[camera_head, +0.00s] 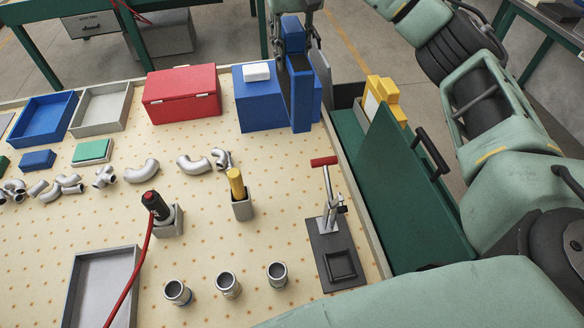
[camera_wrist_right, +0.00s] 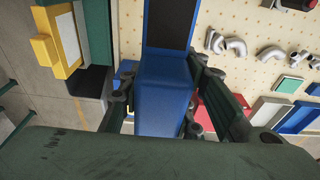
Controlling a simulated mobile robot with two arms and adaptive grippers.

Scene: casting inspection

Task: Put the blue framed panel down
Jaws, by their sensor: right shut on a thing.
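The blue framed panel (camera_head: 302,98) is a tall blue piece with a dark inner face. In the head view it stands near upright at the back right of the table, close to the right side of a blue box (camera_head: 250,112). My right gripper (camera_head: 309,7) is at its top, partly cut off by the picture edge. In the right wrist view my right gripper (camera_wrist_right: 162,88) has its fingers on both sides of the blue panel (camera_wrist_right: 160,105), shut on it. I cannot tell whether the panel's lower end touches the table. My left gripper is not in view.
A red box (camera_head: 182,95) stands left of the blue box. A green open case (camera_head: 405,185) with yellow pieces (camera_head: 382,95) lies right of the table edge. A toggle clamp (camera_head: 332,205), pipe elbows (camera_head: 142,172) and a grey tray (camera_head: 100,290) stand nearer.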

